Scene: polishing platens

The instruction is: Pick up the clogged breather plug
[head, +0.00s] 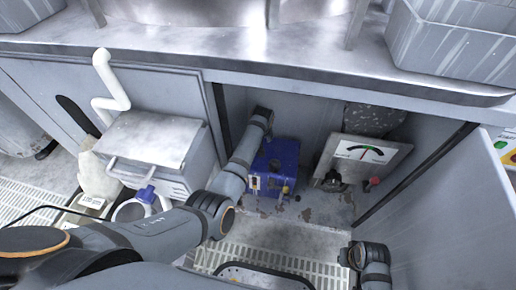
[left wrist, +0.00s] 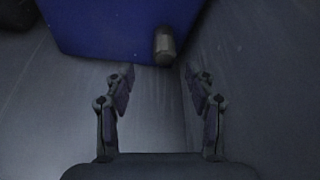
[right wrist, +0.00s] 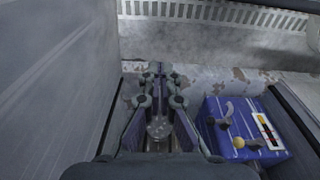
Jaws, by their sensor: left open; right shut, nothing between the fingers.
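A blue box-shaped unit (head: 275,165) stands inside the open cabinet bay, and its blue side fills the top of the left wrist view (left wrist: 110,30). A short grey cylindrical plug (left wrist: 164,46) sticks out at its lower edge; it may be the breather plug, but I cannot tell whether it is clogged. My left gripper (left wrist: 161,95) is open and empty, with the plug beyond its fingertips and between their lines. In the head view its fingers are hidden behind my arm. My right gripper (right wrist: 158,75) is shut and empty, left of the blue unit (right wrist: 240,128) in the right wrist view.
A gauge panel (head: 370,152) with a needle dial stands right of the blue unit. The cabinet side wall (head: 440,215) bounds the right. A grey lidded box (head: 155,140) with a white pipe stands left. Floor grating (head: 260,258) lies in front.

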